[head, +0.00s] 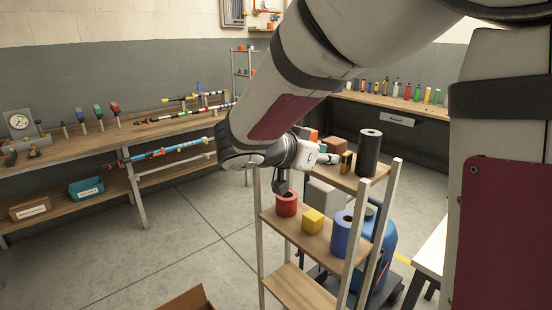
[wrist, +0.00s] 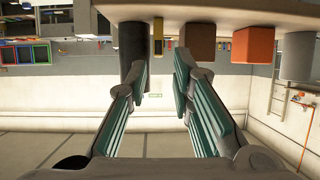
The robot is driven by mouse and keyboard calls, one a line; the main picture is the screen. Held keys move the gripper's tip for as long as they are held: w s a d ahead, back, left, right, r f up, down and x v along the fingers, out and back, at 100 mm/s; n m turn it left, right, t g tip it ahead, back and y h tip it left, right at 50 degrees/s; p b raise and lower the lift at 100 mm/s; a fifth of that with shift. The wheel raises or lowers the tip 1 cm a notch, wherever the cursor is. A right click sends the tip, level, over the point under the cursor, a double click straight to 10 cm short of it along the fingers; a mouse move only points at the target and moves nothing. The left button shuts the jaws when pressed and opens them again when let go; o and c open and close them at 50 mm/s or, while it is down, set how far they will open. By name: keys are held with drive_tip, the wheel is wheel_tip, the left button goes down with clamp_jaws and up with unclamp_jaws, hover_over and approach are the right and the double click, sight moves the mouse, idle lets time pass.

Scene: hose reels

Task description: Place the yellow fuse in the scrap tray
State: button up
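A small narrow yellow block (head: 346,161), which looks like the yellow fuse, stands on the upper board of the shelf rack beside a black roll. It also shows, upside down, in the wrist view (wrist: 158,38). A yellow cube (head: 312,221) sits on the board below; I cannot tell for sure which is the fuse. My gripper (head: 332,158) is at the upper board, its fingers towards the narrow block. In the wrist view my gripper (wrist: 160,75) is open and empty, with the block ahead between its fingertips. I cannot identify the scrap tray.
The black roll (head: 369,153) and a brown block (wrist: 197,40) flank the narrow block closely. An orange block (wrist: 254,46) is farther along. A red roll (head: 286,205) and blue roll (head: 345,233) stand below. Labelled brown (head: 30,208) and teal (head: 86,189) bins sit under the left bench.

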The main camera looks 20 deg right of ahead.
sight(344, 157)
drive_tip(key=p+x, duration=0.2)
drive_tip(key=x, duration=0.5)
drive_tip(key=shift+s+d+r, duration=0.1)
drive_tip(key=shift+d, duration=0.25)
drive_tip(key=shift+w+d, duration=0.2)
drive_tip(key=shift+c, duration=0.6)
clamp_jaws()
